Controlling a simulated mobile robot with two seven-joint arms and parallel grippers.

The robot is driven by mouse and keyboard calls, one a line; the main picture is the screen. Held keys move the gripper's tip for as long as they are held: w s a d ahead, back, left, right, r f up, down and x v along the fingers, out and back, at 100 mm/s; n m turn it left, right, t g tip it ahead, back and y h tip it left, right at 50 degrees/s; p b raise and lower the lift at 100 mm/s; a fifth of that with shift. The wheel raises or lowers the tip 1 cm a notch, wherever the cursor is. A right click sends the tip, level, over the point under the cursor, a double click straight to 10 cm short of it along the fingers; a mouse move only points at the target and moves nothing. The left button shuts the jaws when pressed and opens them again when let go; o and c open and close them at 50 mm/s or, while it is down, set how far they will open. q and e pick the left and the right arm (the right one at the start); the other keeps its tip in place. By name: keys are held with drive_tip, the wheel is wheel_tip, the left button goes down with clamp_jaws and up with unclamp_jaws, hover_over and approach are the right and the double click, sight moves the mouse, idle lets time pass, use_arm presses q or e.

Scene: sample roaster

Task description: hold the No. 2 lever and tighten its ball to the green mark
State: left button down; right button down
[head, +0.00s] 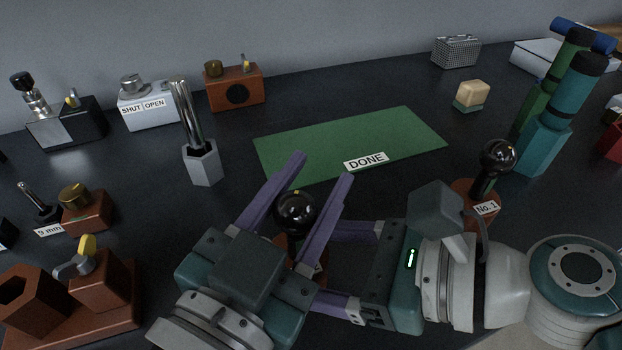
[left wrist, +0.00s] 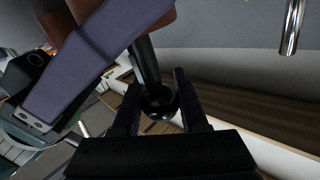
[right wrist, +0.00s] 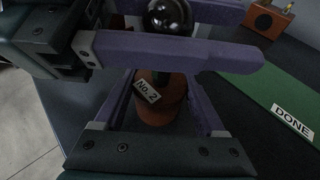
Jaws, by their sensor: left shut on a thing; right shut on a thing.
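The black ball of the No. 2 lever (head: 297,212) sits between the purple fingers of my left gripper (head: 323,168), which is shut on it. The ball also shows between those fingers in the left wrist view (left wrist: 160,103). In the right wrist view, the red-brown No. 2 lever base (right wrist: 158,108), with its white label (right wrist: 147,91), stands between the fingers of my right gripper (right wrist: 160,85). The right gripper is shut on the lever, below the left gripper. Its exact contact is partly hidden.
The No. 1 lever (head: 497,157) with its black ball stands to the right, close to my right arm. A green DONE mat (head: 350,135) lies empty behind the grippers. A grey holder with metal rods (head: 201,160) and brown fixtures (head: 100,280) stand on the left.

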use_arm(q)
drive_tip(key=shift+h, duration=0.3)
drive_tip(key=shift+s+d+r+m+g+h, duration=0.1)
drive_tip(key=shift+s+d+m+g+h, duration=0.15)
drive_tip(key=shift+m+g+h, duration=1.05)
drive_tip(key=shift+s+d+f+m+g+h, duration=0.1)
drive_tip(key=shift+s+d+m+g+h, duration=0.1)
drive_tip(key=shift+m+g+h, duration=1.1)
drive_tip(key=shift+s+d+r+m+g+h, duration=0.1)
drive_tip(key=shift+s+d+m+g+h, duration=0.15)
drive_tip(key=shift+m+g+h, duration=1.05)
drive_tip(key=shift+g, duration=0.3)
drive_tip(key=shift+c, duration=2.2)
unclamp_jaws()
drive_tip(key=v, duration=1.2)
